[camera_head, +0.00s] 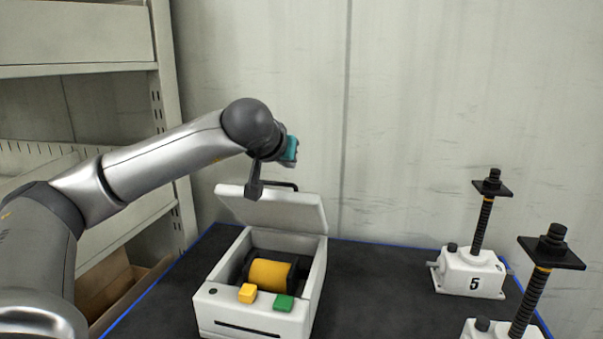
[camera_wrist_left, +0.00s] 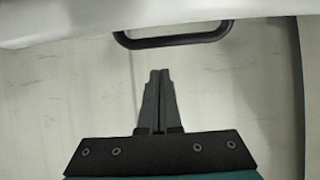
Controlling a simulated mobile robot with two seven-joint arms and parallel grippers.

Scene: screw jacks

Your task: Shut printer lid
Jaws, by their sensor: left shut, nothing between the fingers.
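The white printer (camera_head: 258,280) stands on the dark table top. Its lid (camera_head: 274,210) is open and tilted up at the back. A black handle (camera_head: 282,185) sits at the lid's upper edge. My left gripper (camera_head: 290,152), with a teal body, is above and behind the lid in the head view; its fingers are mostly hidden there. In the left wrist view its fingers (camera_wrist_left: 159,73) are shut and empty, pointing toward the black handle (camera_wrist_left: 173,38) with a gap between. The white lid edge (camera_wrist_left: 60,20) crosses the top of that view. My right gripper is not in view.
Inside the printer is a yellow roll (camera_head: 270,274); a yellow button (camera_head: 247,293) and a green button (camera_head: 284,302) are on its front. Two screw jacks (camera_head: 472,272) (camera_head: 530,300) stand at the right. A shelf rack (camera_head: 100,60) is at the left. The table between printer and jacks is clear.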

